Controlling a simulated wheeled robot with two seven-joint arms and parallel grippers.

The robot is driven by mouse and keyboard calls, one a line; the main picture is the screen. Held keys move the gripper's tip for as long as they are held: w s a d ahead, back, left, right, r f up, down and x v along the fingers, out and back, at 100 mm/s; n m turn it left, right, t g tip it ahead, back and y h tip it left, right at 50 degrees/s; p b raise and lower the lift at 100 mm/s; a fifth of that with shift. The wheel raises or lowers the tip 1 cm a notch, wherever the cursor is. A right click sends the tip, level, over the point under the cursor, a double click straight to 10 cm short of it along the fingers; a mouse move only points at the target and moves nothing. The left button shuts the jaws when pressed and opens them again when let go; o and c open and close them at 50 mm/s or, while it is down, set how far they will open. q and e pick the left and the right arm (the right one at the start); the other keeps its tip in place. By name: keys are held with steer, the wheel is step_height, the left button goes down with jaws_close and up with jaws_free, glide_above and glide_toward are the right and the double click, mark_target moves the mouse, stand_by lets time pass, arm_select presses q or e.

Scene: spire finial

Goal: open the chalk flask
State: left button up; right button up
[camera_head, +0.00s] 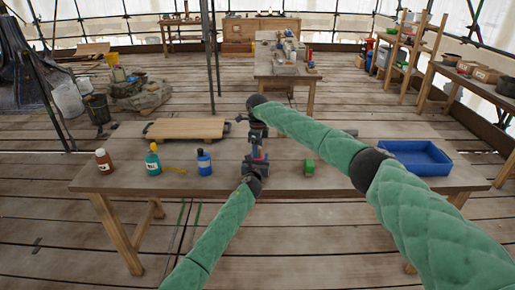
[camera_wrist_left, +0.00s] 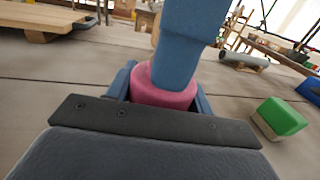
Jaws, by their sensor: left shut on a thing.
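A pink-red flask (camera_wrist_left: 165,88), which I take to be the chalk flask, stands between the two blue fingers of my left gripper (camera_wrist_left: 160,92). The left gripper is shut on its body. In the head view it shows as a small pink patch (camera_head: 258,156) near the table's middle, by the left gripper (camera_head: 256,165). My right gripper (camera_head: 257,137) points down from above, directly over the flask. A blue-grey piece, apparently its finger (camera_wrist_left: 190,35), covers the flask's upper part in the wrist view. The flask's top is hidden, so I cannot tell whether the right gripper holds it.
Brown (camera_head: 104,161), teal (camera_head: 153,160) and blue (camera_head: 204,162) bottles stand on the table's left. A wooden board (camera_head: 187,128) lies behind them. A green block (camera_head: 309,168) sits right of the grippers, and a blue tray (camera_head: 415,168) at the right end.

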steer(key=c, duration=0.9)
steer(key=shift+r, duration=0.2)
steer(key=shift+c, duration=0.2)
steer(key=shift+r, duration=0.7)
steer(key=shift+r, duration=0.35)
steer(key=shift+r, duration=1.9)
arm_select(q)
steer(key=o, duration=1.5)
steer(key=shift+c, duration=0.2)
